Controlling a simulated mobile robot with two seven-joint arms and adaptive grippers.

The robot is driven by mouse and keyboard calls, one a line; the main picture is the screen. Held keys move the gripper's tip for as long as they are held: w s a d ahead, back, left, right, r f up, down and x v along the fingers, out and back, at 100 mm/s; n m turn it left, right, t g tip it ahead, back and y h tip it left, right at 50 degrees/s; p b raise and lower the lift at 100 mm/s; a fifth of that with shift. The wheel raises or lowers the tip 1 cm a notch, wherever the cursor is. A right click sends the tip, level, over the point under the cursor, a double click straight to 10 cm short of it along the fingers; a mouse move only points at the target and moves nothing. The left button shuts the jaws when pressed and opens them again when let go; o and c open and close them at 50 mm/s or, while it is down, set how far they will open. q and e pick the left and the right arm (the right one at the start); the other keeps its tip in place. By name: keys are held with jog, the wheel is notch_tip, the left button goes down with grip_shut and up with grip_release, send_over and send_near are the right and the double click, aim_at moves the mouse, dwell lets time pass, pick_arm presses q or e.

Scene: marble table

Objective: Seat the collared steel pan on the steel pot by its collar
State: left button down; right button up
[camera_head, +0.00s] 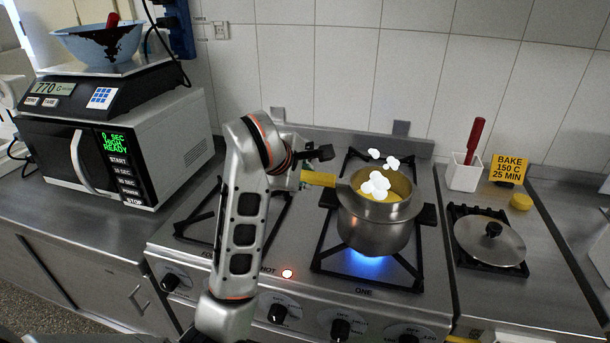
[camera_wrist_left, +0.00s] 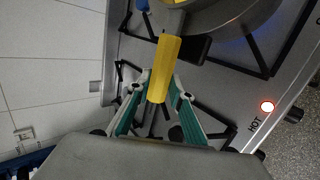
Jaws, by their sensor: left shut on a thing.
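The steel pan (camera_head: 392,211) has a yellow handle (camera_head: 318,178) and pale yellow contents with white puffs above. It appears upright over the steel pot (camera_head: 374,240), which has black side handles and stands on the lit front burner. The two bodies look lined up, but I cannot tell whether the collar rests fully on the pot rim. My left gripper (camera_head: 303,178) is shut on the yellow handle, left of the pan. In the left wrist view the handle (camera_wrist_left: 164,68) runs between the green fingers, and the pan (camera_wrist_left: 232,14) is cut off at the top.
A blue flame (camera_head: 362,262) burns under the pot. A microwave (camera_head: 110,140) with a scale and bowl stands left. The wall is close behind.

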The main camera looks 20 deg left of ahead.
dwell(0.4)
pick_arm(q)
jog(key=shift+f, duration=0.25)
jog(key=c, duration=1.7)
grip_release()
jog(key=shift+f, duration=0.1)
jog(key=shift+v, duration=6.1)
